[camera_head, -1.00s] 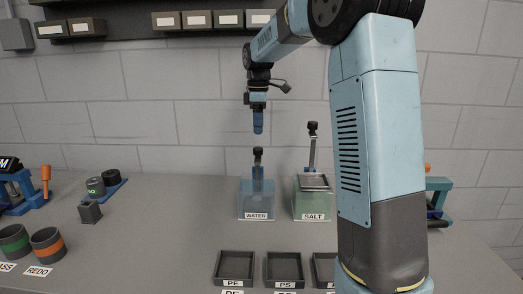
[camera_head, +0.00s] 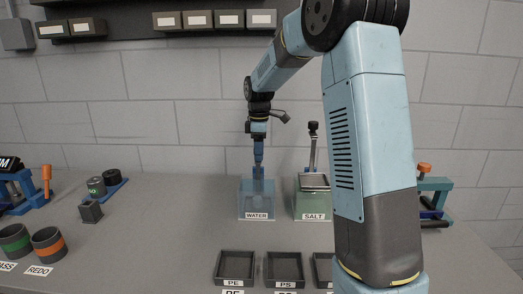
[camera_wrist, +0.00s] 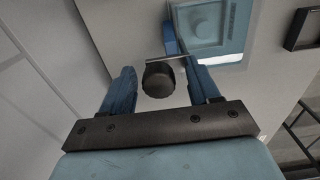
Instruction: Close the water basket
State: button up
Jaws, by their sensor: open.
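The clear water tank (camera_head: 256,205), labelled WATER, stands on the bench near the wall with bluish water in it. It also shows at the top of the wrist view (camera_wrist: 232,45). My gripper (camera_head: 258,164) points down just above the back of this tank. In the wrist view my gripper (camera_wrist: 163,78) is open, with one blue finger on each side of the black round knob (camera_wrist: 159,80) of the water basket. I see a gap between the knob and each finger. In the head view the gripper hides the knob and most of its upright.
The salt tank (camera_head: 312,208) stands close to the right, with a tall black-knobbed upright (camera_head: 313,140) and a mesh basket (camera_head: 313,182) at its top. Small black trays (camera_head: 236,266) lie in front.

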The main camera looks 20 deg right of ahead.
grip_shut()
dwell(0.4)
